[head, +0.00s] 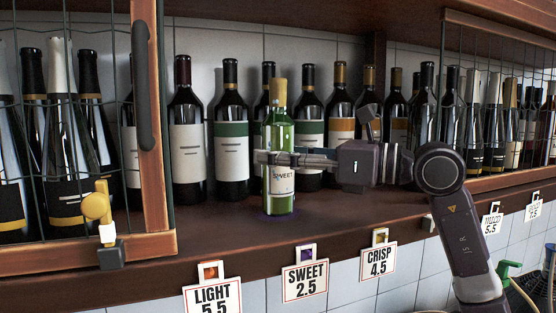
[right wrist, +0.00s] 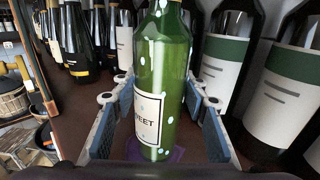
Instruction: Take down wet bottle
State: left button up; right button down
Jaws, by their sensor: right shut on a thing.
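The wet bottle (head: 280,130) is green glass with a yellowish top, a white "SWEET" label and pale drops on its side. It stands upright at the front of the shelf (head: 345,205), in front of the darker bottles. A faint purple patch shows on the shelf at its base. My right gripper (head: 280,158) reaches in from the right and is shut on the bottle at label height. In the right wrist view the bottle (right wrist: 165,70) is between the two finger pads; its top is cut off. My left gripper is not in view.
A row of dark bottles (head: 231,135) stands close behind. An open wire-mesh door (head: 155,120) with a wooden frame is at left, its yellow latch (head: 97,207) near the shelf edge. Price tags (head: 305,282) hang along the front edge.

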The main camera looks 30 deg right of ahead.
aim_at(286, 112)
jog(key=shift+r, duration=0.1)
jog(key=shift+r, duration=0.1)
jog(key=shift+s+r+b, duration=0.25)
jog(key=shift+r+b, duration=0.05)
jog(key=shift+b, duration=0.1)
notch_tip(286, 112, up, 6)
jog(key=shift+r+p, duration=0.25)
jog(key=shift+p, duration=0.55)
jog(key=s+a+b, duration=0.2)
jog(key=s, duration=0.7)
jog(key=s+a+b, duration=0.2)
jog(key=s, duration=0.8)
jog(key=shift+a+f, duration=0.15)
jog(key=shift+a, duration=0.2)
